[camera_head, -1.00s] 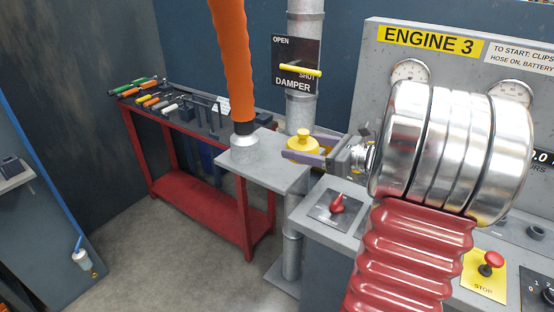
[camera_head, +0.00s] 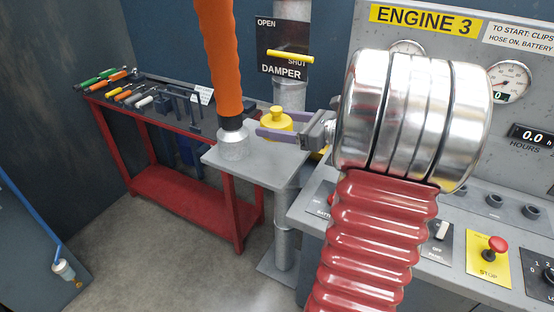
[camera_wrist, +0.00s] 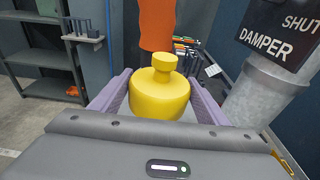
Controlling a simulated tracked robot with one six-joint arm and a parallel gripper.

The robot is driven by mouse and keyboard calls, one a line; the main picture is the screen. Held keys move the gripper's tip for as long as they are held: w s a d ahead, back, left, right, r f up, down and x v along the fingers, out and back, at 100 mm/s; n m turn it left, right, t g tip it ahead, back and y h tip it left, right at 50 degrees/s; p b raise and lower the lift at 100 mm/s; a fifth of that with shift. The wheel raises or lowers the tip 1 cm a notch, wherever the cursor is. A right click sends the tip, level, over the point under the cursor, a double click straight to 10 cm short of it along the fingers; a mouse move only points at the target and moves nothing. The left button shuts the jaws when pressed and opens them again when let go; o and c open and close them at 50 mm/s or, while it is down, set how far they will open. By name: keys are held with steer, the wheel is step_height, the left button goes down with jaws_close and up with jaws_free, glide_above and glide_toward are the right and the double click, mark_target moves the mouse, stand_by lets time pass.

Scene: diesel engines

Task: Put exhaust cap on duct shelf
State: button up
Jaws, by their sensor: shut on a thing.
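The exhaust cap (camera_head: 277,120) is yellow, with a round body and a small knob on top. My gripper (camera_head: 275,127) comes in from the right and is shut on it, one finger on each side. In the wrist view the cap (camera_wrist: 160,95) sits upright between the purple fingers. The duct shelf (camera_head: 262,164) is a grey plate fixed at the duct pipe. The cap is over the shelf's back right part; whether its base touches the shelf is hard to tell.
An orange hose (camera_head: 222,70) ends in a metal collar (camera_head: 232,142) on the shelf's left part. The damper plate (camera_head: 283,50) is behind the cap. A red tool bench (camera_head: 180,205) stands left. The Engine 3 panel (camera_head: 490,90) is right.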

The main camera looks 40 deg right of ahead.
glide_above(277, 161)
steer(key=shift+f, duration=3.05)
steer(key=shift+f, duration=0.1)
steer(key=shift+f, duration=1.75)
steer(key=o, duration=1)
steer(key=shift+f, duration=0.1)
steer(key=shift+o, duration=0.2)
steer(key=v, duration=1.2)
